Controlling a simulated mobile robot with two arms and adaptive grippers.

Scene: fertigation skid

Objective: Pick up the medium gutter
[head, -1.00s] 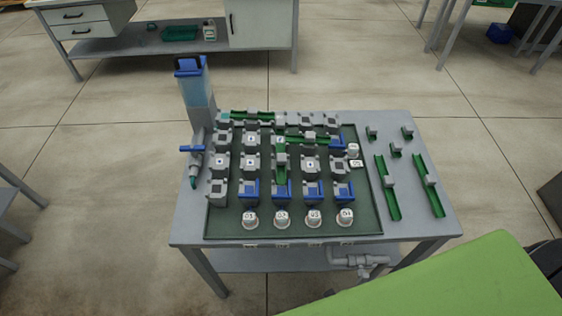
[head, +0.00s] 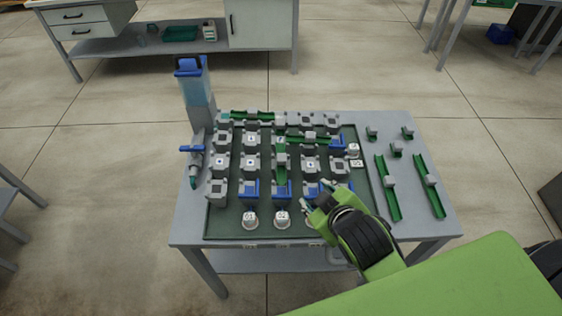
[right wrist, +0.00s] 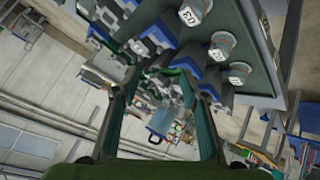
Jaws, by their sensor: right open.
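Green gutters with grey blocks differ in length. Two long gutters (head: 388,188) (head: 429,186) lie side by side on the right of the grey table. Short gutter pieces (head: 371,133) (head: 407,132) (head: 396,150) lie behind them. Other gutters (head: 252,115) (head: 307,139) (head: 281,163) sit among the board's grey blocks. I cannot tell which one is the medium gutter. My right gripper (head: 318,196) is open and empty over the board's front right, left of the long gutters. It also shows open in the right wrist view (right wrist: 160,85). My left gripper is out of view.
The dark green board (head: 226,226) carries several grey and blue blocks. White cups (head: 250,220) (head: 282,219) stand at its front; my right gripper hides others. A blue-topped tank (head: 194,85) and blue-handled valve (head: 194,150) stand at left. Bare table surrounds the long gutters.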

